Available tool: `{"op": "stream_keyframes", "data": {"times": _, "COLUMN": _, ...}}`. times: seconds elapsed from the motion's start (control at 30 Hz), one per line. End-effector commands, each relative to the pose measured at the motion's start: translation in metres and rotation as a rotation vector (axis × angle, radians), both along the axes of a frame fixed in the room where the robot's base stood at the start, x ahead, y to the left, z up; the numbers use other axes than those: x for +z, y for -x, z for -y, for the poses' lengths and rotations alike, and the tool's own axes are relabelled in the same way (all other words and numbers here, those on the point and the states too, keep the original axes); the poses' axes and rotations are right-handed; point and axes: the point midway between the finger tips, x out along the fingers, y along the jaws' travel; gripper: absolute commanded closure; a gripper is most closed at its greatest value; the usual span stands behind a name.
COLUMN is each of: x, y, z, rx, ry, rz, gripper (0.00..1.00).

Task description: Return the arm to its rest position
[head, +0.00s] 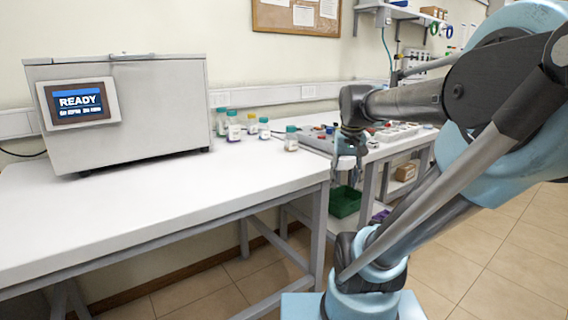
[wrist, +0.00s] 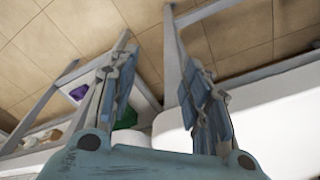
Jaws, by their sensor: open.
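My gripper (head: 348,165) hangs from my raised, bent arm in the head view. It is near the right end of the white bench (head: 150,215), by the gap before the second bench. In the wrist view my gripper (wrist: 160,95) shows two fingers spread wide apart with nothing between them. Floor tiles and bench legs show beyond the fingers. My arm hides part of the room on the right in the head view.
A grey testing machine (head: 130,110) with a "READY" screen (head: 78,102) stands on the bench. Several small bottles (head: 234,128) stand near the wall. A green crate (head: 345,203) sits low beneath the second bench. Open tiled floor (head: 490,245) lies at right.

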Motion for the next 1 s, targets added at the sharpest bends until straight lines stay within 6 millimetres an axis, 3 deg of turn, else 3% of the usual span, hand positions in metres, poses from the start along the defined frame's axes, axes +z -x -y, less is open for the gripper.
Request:
{"op": "stream_keyframes", "data": {"times": 0.2, "x": -0.067, "y": 0.056, "z": 0.0, "rx": 0.044, "ry": 0.011, "rz": 0.024, "gripper": 0.56}}
{"op": "stream_keyframes", "data": {"times": 0.43, "x": -0.121, "y": 0.092, "z": 0.0, "rx": 0.079, "ry": 0.021, "rz": 0.044, "gripper": 0.56}}
{"op": "stream_keyframes", "data": {"times": 0.6, "x": -0.136, "y": 0.101, "z": 0.0, "rx": 0.087, "ry": 0.023, "rz": 0.05, "gripper": 0.56}}
{"op": "stream_keyframes", "data": {"times": 1.0, "x": -0.136, "y": 0.102, "z": 0.001, "rx": 0.088, "ry": 0.023, "rz": 0.05, "gripper": 0.56}}
